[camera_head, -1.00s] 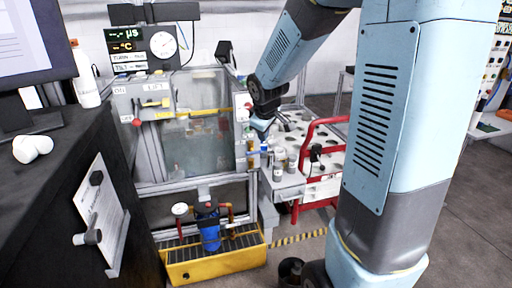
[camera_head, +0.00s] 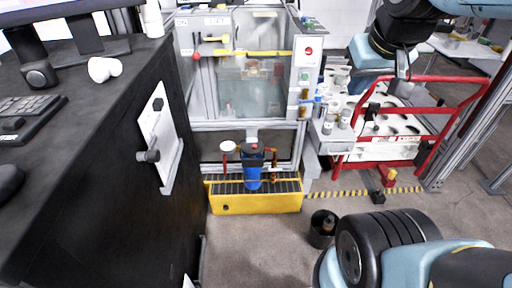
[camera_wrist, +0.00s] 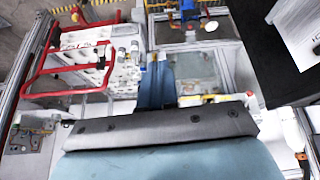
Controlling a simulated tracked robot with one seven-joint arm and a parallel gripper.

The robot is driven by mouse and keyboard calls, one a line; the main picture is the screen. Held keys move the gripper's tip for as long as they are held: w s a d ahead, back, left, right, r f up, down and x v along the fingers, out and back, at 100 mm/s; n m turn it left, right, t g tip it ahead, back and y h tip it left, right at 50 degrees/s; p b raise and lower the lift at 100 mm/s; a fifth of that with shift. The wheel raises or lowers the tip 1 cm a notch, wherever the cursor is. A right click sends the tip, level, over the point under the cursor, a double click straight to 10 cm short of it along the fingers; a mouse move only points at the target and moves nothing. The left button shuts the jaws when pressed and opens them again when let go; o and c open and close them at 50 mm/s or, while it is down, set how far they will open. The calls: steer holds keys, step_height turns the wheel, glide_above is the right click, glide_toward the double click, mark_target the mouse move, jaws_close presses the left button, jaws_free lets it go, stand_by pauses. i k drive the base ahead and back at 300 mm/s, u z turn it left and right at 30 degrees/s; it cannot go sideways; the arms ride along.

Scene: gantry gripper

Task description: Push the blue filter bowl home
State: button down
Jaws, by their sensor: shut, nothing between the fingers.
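The blue filter bowl (camera_head: 253,173) hangs upright under a dark filter head with a red top, low in the frame beneath the glass-fronted cabinet. It also shows small at the upper edge of the wrist view (camera_wrist: 188,8), where the scene appears upside down. Whether it is fully seated cannot be told at this size. My gripper (camera_head: 402,84) is at the upper right of the head view, in front of the white rack. It is shut and empty, well apart from the bowl and to its right and above.
A yellow tray (camera_head: 256,204) with a black grating lies under the filter. A white gauge (camera_head: 227,146) and copper pipes flank it. A red-railed cart (camera_head: 432,133) stands right, with a black bin (camera_head: 322,229) on the floor. A black bench (camera_head: 95,160) fills the left.

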mark_target(253, 178)
steer(key=u, duration=1)
steer(key=k, duration=0.7)
steer(key=z, duration=0.45)
steer(key=i, duration=1)
steer(key=z, duration=0.05)
